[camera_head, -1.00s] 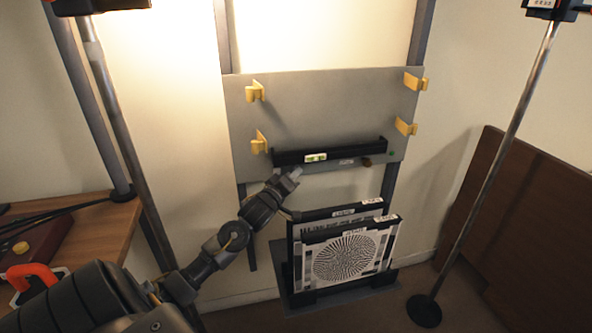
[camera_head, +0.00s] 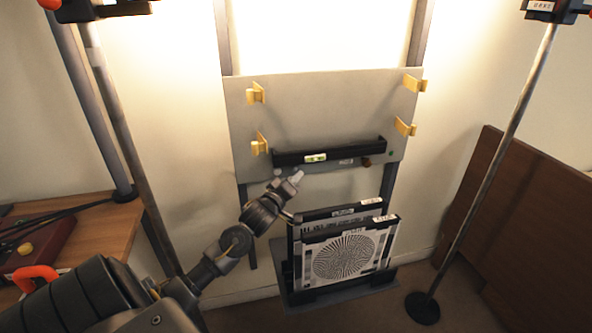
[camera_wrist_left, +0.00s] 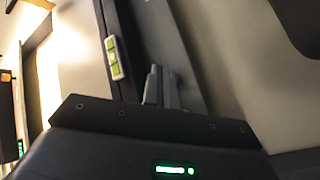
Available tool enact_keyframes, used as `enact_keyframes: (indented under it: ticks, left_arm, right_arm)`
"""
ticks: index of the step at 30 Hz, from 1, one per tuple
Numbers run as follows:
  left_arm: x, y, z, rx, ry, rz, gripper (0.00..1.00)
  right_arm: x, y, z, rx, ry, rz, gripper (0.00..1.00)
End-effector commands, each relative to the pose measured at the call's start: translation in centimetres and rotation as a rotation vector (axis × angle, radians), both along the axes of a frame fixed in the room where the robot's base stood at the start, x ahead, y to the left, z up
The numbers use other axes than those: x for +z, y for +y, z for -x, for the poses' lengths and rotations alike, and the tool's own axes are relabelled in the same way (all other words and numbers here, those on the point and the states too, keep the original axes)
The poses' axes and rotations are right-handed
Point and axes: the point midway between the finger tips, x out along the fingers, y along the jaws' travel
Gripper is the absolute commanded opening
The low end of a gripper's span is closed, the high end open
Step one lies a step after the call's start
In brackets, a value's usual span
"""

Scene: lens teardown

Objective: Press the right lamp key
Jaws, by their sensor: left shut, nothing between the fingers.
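The right lamp (camera_head: 548,8) shows only its black lower part, with a white label, at the upper right, on a thin pole; bright light falls beside it. I cannot make out its key for certain. My left gripper (camera_head: 295,178) is shut and empty, just below the ledge's left end and apart from the brown knob. In the left wrist view its fingers (camera_wrist_left: 160,86) point up beside the green level vial. My right gripper is not in view.
A grey panel (camera_head: 320,105) with yellow clips carries the ledge. Black-framed test charts (camera_head: 345,258) stand in a rack below, close to my left arm. The right lamp pole (camera_head: 490,170) and brown board (camera_head: 520,225) stand right. A wooden desk (camera_head: 100,228) is at left.

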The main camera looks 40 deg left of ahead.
Motion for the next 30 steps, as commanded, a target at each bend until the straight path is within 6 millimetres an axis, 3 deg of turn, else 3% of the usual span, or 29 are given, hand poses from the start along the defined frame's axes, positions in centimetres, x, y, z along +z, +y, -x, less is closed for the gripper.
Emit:
enact_keyframes:
  ticks: [15,30]
  left_arm:
    - [0.3,-4.1,2.8,-0.002,0.001,0.004,0.0]
    - [0.0,-4.9,3.4,0.0,0.0,0.001,0.0]
  right_arm:
    - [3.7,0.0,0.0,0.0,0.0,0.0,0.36]
    - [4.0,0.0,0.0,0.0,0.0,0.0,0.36]
